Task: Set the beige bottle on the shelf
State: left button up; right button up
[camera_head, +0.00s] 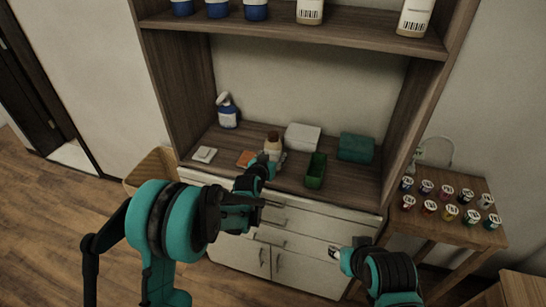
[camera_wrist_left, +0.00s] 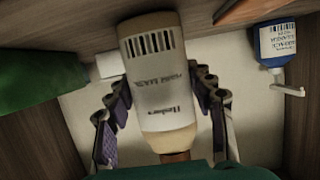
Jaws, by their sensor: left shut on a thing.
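The beige bottle (camera_head: 273,146), with a white label and barcode, is over the cabinet's counter near the middle. My left gripper (camera_head: 270,161) is shut on it. In the left wrist view the bottle (camera_wrist_left: 160,85) lies between the two fingers (camera_wrist_left: 165,110), and its label reads upside down. Whether its base touches the counter is hard to tell. The upper shelf (camera_head: 350,29) carries blue bottles (camera_head: 217,8) at left and beige bottles with barcodes (camera_head: 310,10) at right, with a gap between. My right gripper (camera_head: 335,253) is low, before the drawers; its fingers are unclear.
A side table (camera_head: 460,230) at right holds several small jars.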

pick_arm(q)
jog(key=shift+f, duration=0.15)
jog(key=o, duration=1.3)
jog(key=shift+r, duration=0.2)
jog(key=s+a+r+g+y+p, duration=0.1)
jog(key=s+a+r, duration=0.25)
jog(key=s, duration=0.45)
jog(key=s+a+r+n+g+p, duration=0.1)
jog(key=s+a+r, duration=0.25)
jog(key=s, duration=0.35)
jog(key=s+a+r+g+y, duration=0.15)
jog(key=s+a, duration=0.25)
jog(key=s, duration=0.4)
jog(key=s+a+n+g+y, duration=0.1)
jog(key=s+a, duration=0.2)
jog(key=s, duration=0.5)
jog(key=s+a+f+n+g+y, duration=0.1)
jog(key=s+a+g, duration=0.1)
jog(key=s, duration=0.7)
jog(key=shift+a+f+n, duration=0.25)
jog(key=shift+a+n, duration=0.05)
jog(key=shift+a, duration=0.6)
